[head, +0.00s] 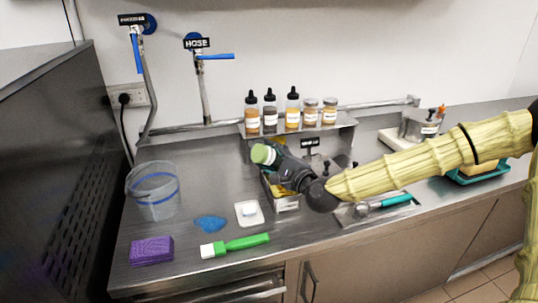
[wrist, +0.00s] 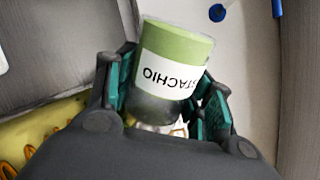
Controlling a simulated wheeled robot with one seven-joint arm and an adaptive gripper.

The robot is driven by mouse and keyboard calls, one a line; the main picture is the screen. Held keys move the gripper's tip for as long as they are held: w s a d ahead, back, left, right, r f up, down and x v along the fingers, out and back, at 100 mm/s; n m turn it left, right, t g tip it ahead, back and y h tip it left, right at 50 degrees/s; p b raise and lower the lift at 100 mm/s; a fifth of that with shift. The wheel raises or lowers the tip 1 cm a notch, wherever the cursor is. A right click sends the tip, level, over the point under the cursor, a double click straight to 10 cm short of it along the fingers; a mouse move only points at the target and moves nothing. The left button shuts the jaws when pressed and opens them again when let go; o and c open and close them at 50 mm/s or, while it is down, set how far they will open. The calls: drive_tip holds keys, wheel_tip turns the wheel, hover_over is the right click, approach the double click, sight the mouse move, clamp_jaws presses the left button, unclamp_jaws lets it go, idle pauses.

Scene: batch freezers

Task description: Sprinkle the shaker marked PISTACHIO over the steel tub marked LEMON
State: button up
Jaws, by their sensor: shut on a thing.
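My gripper (head: 275,160) is shut on a shaker (head: 262,154), tilted, its pale green end pointing up and left, above the middle of the counter. In the wrist view the teal-padded fingers (wrist: 165,95) clasp the shaker (wrist: 175,45) from both sides. Its white label reads as the end of PISTACHIO, upside down in this view; its dark end is nearest the wrist. Below my gripper is a steel tub (head: 287,203) with a white label too small to read. Yellow contents with orange marks (wrist: 40,120) show at the lower left of the wrist view. My gripper hides much of the tub.
Several bottles and jars stand on a shelf (head: 300,128) behind. A clear bucket (head: 152,190), purple sponge (head: 151,250), blue patch (head: 210,223), white dish (head: 249,214) and green brush (head: 235,245) lie left. A teal-handled tool (head: 383,202) lies right.

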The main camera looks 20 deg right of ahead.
sight(273, 157)
drive_tip(key=shift+s, duration=1.35)
drive_tip(key=shift+r, duration=0.8)
drive_tip(key=shift+f+b, duration=0.7)
drive_tip(key=shift+f, duration=0.2)
drive_tip(key=shift+r+p, duration=0.4)
drive_tip(key=shift+r, duration=0.5)
drive_tip(key=shift+f+b, duration=0.9)
drive_tip(key=shift+b, duration=0.05)
drive_tip(key=shift+r, duration=0.1)
